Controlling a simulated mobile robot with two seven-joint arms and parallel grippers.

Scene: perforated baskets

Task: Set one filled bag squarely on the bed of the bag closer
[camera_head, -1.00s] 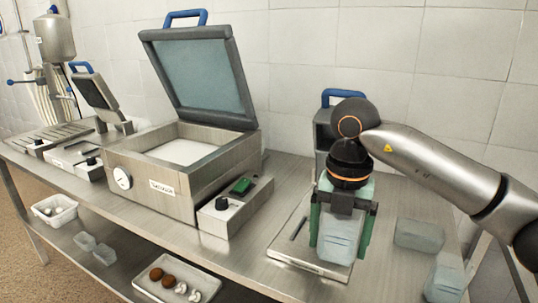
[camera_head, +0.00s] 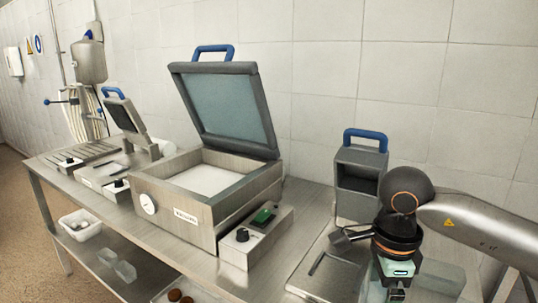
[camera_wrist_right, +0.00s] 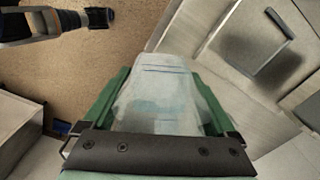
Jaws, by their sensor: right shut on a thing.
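My right gripper (camera_head: 396,284) is at the bottom right of the head view, its fingers partly cut off by the frame edge. In the wrist view its green fingers are shut on a pale, translucent filled bag (camera_wrist_right: 165,95), which hangs between them. Brown floor shows beyond the bag. A grey upright machine (camera_head: 361,178) with a blue handle, seemingly the bag closer, stands behind the gripper. Its flat metal bed (camera_head: 312,268) lies in front, partly hidden by my arm. The held bag appears at the bed's right front side; contact cannot be told.
A white basket (camera_head: 80,224) is on the lower shelf.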

